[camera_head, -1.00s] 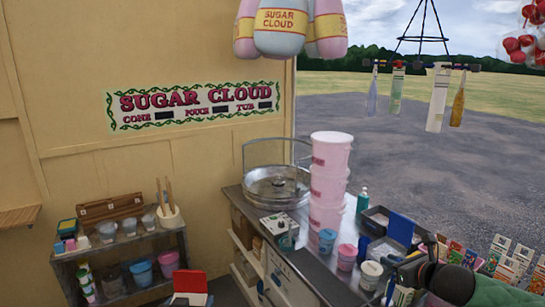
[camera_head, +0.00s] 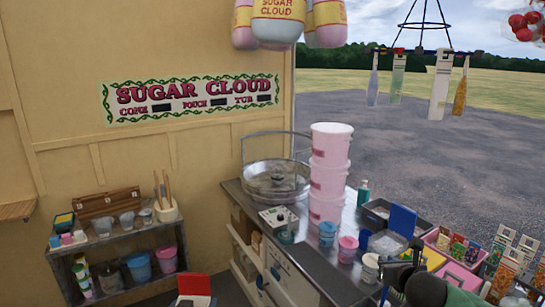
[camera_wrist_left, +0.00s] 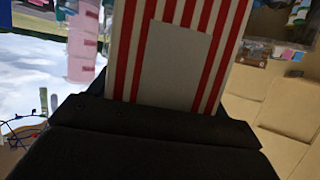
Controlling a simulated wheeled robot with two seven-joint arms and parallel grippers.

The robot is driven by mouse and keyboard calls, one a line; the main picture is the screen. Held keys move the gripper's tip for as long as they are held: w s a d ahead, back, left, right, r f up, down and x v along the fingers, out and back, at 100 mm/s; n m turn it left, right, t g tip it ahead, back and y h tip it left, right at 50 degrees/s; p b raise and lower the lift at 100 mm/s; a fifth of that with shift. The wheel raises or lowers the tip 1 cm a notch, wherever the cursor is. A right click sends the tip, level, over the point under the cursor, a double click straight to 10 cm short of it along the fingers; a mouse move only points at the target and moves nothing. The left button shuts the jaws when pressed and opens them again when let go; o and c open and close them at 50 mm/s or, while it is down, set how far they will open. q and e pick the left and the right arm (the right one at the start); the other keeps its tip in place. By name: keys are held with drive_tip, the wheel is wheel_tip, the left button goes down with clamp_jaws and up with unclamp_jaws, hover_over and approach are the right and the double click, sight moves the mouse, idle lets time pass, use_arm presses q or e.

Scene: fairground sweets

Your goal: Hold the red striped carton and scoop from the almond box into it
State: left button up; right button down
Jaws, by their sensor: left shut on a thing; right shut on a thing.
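The red and white striped carton (camera_wrist_left: 212,50) has a blank pale panel on its side and fills the upper middle of the left wrist view. My left gripper (camera_wrist_left: 155,112) is shut on it near its lower part; the dark gripper body hides the carton's bottom. I cannot pick out the almond box in these views.
A metal counter (camera_head: 318,268) carries a stack of pink tubs (camera_head: 329,180), a round metal pan (camera_head: 277,182), small pots and a dark tray with a blue piece (camera_head: 402,220). A pink tray (camera_head: 432,238) holds packets.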

use_arm(q)
drive_tip(key=f+b, duration=0.2)
drive_tip(key=f, duration=0.3)
drive_tip(key=f+b, duration=0.3)
drive_tip(key=f, duration=0.1)
drive_tip(key=shift+s+f, duration=0.2)
drive_tip(key=shift+f, duration=0.15)
wheel_tip(320, 180, down, 6)
drive_tip(key=s+b, duration=0.1)
drive_tip(key=b, duration=0.3)
drive_tip(key=w+d+m+g+h, duration=0.1)
drive_tip(key=w+d+m+h, duration=0.3)
drive_tip(key=d, duration=0.3)
drive_tip(key=w+d+r+m+g+h, duration=0.1)
drive_tip(key=w+d+m+h, duration=0.3)
drive_tip(key=d, duration=0.4)
drive_tip(key=shift+w+r+g+h, duration=0.2)
drive_tip(key=shift+w+g+h, duration=0.1)
drive_tip(key=shift+w+g, duration=0.4)
use_arm(e)
drive_tip(key=s+a+f, duration=0.3)
drive_tip(key=f, duration=0.5)
drive_tip(key=s+a+f, duration=0.3)
drive_tip(key=a+f, duration=0.1)
drive_tip(key=f, duration=0.4)
drive_tip(key=s+a+f, duration=0.3)
drive_tip(key=a+f, duration=0.1)
drive_tip(key=f, duration=0.3)
drive_tip(key=shift+a+f, duration=0.2)
drive_tip(key=shift+f, duration=0.2)
